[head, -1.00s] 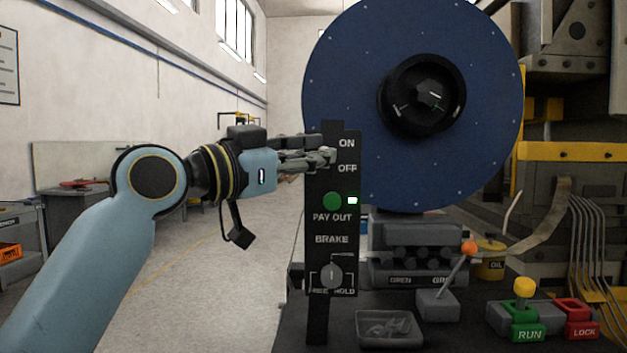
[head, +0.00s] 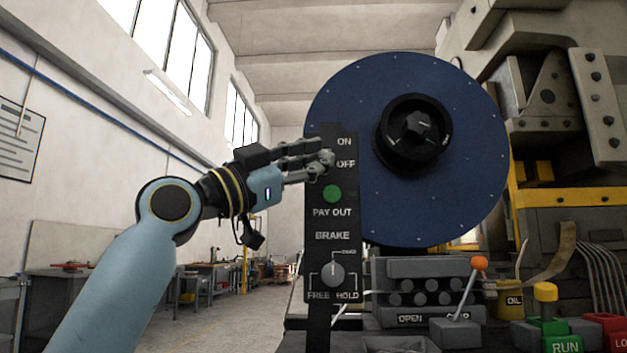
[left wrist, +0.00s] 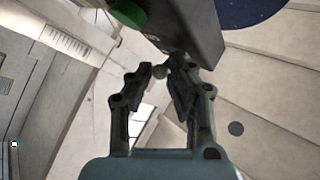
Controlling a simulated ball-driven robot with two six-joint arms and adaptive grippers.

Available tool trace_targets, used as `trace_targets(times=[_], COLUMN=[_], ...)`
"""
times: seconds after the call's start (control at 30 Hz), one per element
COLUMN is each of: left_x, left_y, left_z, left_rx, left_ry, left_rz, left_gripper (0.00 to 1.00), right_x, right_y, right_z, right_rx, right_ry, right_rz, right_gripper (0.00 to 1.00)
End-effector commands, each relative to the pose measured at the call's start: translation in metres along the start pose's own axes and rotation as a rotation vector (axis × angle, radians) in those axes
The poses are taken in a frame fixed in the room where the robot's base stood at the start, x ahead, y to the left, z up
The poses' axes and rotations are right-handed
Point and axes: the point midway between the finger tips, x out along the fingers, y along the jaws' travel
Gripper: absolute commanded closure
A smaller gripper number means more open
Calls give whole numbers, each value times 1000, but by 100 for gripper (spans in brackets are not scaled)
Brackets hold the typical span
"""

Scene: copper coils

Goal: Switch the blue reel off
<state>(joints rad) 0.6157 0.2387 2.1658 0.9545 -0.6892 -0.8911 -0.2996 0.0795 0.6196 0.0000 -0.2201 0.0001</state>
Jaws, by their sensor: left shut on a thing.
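The blue reel (head: 455,165) is a large dark blue disc with a black hub (head: 413,135), behind a black upright control panel (head: 331,216). The panel bears ON and OFF labels at its top, a green PAY OUT button (head: 332,194) and a BRAKE knob (head: 333,274). My left gripper (head: 322,161) reaches in from the left at the panel's top, beside the OFF label. It is shut on the small switch lever; in the left wrist view the lever's rounded grey tip (left wrist: 159,71) shows between the fingers. The fingers partly hide the lever, so its exact position is unclear. My right gripper is out of view.
Below the reel stand a grey roller unit (head: 424,281) and an orange-knobbed lever (head: 478,263). Green RUN (head: 562,336) and red LOCK controls stand at lower right, near heavy machinery. Free room lies left of the panel.

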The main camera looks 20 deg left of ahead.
Motion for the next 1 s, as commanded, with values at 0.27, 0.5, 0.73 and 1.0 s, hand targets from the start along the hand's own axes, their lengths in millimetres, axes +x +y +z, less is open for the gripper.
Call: trace_targets(times=[0.27, 0.5, 0.73, 1.0], left_x=[0, 0, 0, -4], left_y=[0, 0, 0, 0], left_z=[0, 0, 0, 1], left_rx=[9, 9, 9, 11], left_ry=[9, 9, 9, 6], left_rz=[0, -1, -1, -1], left_gripper=[100, 82, 60, 60], right_x=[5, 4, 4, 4], right_y=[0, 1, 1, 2], right_z=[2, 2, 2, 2], right_rx=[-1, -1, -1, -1], right_ry=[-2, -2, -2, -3], right_rz=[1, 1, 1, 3], right_gripper=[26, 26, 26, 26])
